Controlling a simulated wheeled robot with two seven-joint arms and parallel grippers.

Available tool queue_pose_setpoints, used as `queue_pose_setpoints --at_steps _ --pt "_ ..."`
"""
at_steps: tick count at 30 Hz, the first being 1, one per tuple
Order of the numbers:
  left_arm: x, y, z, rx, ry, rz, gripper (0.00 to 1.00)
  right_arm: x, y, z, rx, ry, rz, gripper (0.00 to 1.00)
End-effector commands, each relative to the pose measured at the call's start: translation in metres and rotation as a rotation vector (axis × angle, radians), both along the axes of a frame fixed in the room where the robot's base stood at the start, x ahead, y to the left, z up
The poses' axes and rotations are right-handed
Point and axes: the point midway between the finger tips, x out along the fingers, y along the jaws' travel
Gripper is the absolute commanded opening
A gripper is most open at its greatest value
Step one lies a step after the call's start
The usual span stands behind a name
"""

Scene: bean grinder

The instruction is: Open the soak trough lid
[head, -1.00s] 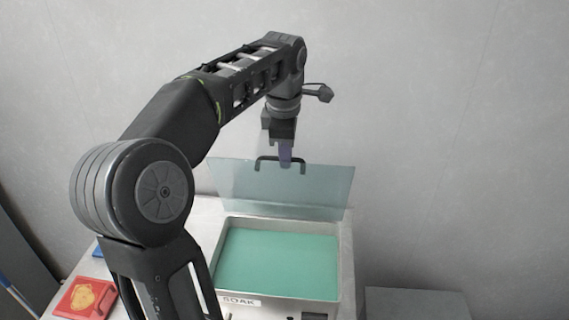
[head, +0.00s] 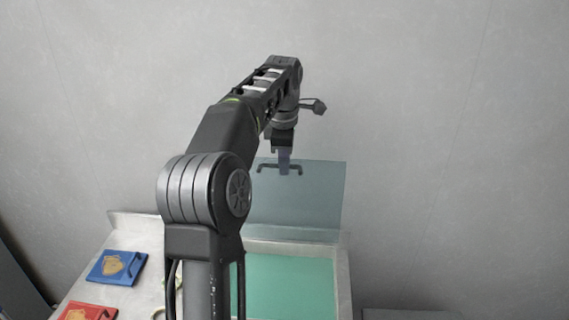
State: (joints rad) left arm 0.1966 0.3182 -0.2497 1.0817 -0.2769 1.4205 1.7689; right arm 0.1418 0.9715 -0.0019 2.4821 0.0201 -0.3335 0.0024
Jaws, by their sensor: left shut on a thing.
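The soak trough (head: 343,272) stands at the lower middle with green liquid (head: 290,285) in it. Its clear bluish lid (head: 310,205) is raised and stands nearly upright at the trough's back edge, by the wall. A dark handle (head: 298,168) sits near the lid's top edge. My left gripper (head: 284,168) points down at that handle and is shut on it. My left arm hides the left part of the trough and lid. My right gripper is not in view.
A blue board (head: 103,268) and a red board (head: 85,312), each with a tan picture, lie on the pale counter (head: 135,235) at left. A grey wall stands close behind the lid. A low grey surface (head: 410,314) lies at right.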

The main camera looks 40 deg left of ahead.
Motion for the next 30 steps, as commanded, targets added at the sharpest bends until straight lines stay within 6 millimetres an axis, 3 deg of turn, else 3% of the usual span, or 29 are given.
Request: queue_pose_setpoints --at_steps 4,5,12,30 --pt "0.0028 0.005 0.0026 0.016 -0.017 0.002 0.0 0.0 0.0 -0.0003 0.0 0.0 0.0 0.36" --pt "0.0027 0.005 0.0028 0.016 -0.017 0.002 0.12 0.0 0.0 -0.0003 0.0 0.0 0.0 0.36" --pt "0.0026 0.0047 0.002 0.014 -0.016 0.002 0.32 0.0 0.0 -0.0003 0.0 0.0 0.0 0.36" --pt "0.0011 0.003 -0.0021 0.009 -0.006 0.002 0.33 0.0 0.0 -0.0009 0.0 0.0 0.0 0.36"
